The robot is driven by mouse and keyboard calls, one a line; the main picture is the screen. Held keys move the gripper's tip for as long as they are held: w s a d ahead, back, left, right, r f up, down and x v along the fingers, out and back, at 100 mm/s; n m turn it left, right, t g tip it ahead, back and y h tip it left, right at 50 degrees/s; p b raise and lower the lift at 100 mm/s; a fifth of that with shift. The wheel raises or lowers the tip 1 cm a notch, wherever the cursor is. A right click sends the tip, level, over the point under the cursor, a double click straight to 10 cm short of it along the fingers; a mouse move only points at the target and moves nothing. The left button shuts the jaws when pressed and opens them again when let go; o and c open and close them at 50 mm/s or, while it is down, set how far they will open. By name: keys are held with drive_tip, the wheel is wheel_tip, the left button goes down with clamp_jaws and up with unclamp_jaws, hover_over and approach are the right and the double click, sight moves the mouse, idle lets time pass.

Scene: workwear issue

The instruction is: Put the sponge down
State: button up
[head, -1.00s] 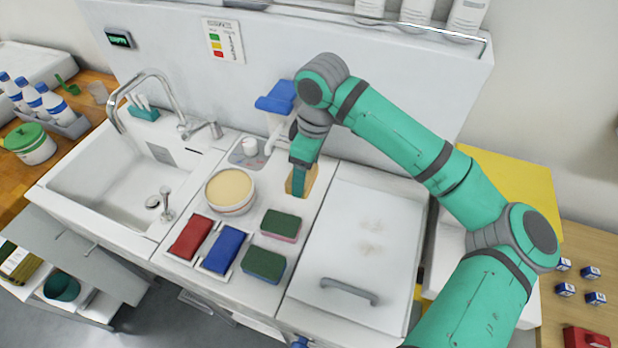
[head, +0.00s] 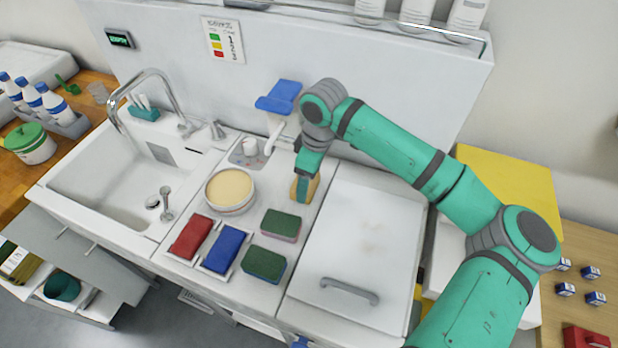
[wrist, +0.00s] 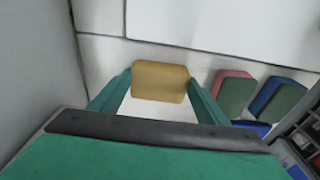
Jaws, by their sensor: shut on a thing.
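My gripper (head: 305,186) is shut on a tan-yellow sponge (head: 313,190) at the back of the white counter, left of the white lid with a handle. In the wrist view the sponge (wrist: 160,82) sits between the two green fingertips (wrist: 160,95). I cannot tell whether its underside touches the counter. Two green-topped sponges, a rear one (head: 281,225) and a front one (head: 264,265), lie on the counter in front of it. Both also show at the right of the wrist view.
A round tub (head: 230,190) with tan contents stands left of my gripper. A red pad (head: 191,238) and a blue pad (head: 226,249) lie in front of the tub. The white lid (head: 350,245) is right; the sink (head: 100,185) is left. A blue-topped dispenser (head: 280,97) is behind.

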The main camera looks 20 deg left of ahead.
sight(314, 185)
drive_tip(key=o, duration=1.1)
drive_tip(key=shift+f, duration=0.1)
drive_tip(key=shift+o, duration=0.2)
wheel_tip(314, 185, up, 12)
drive_tip(key=d, duration=0.1)
drive_tip(key=shift+d+r, duration=0.2)
drive_tip(key=shift+d, duration=0.05)
drive_tip(key=shift+s, duration=0.1)
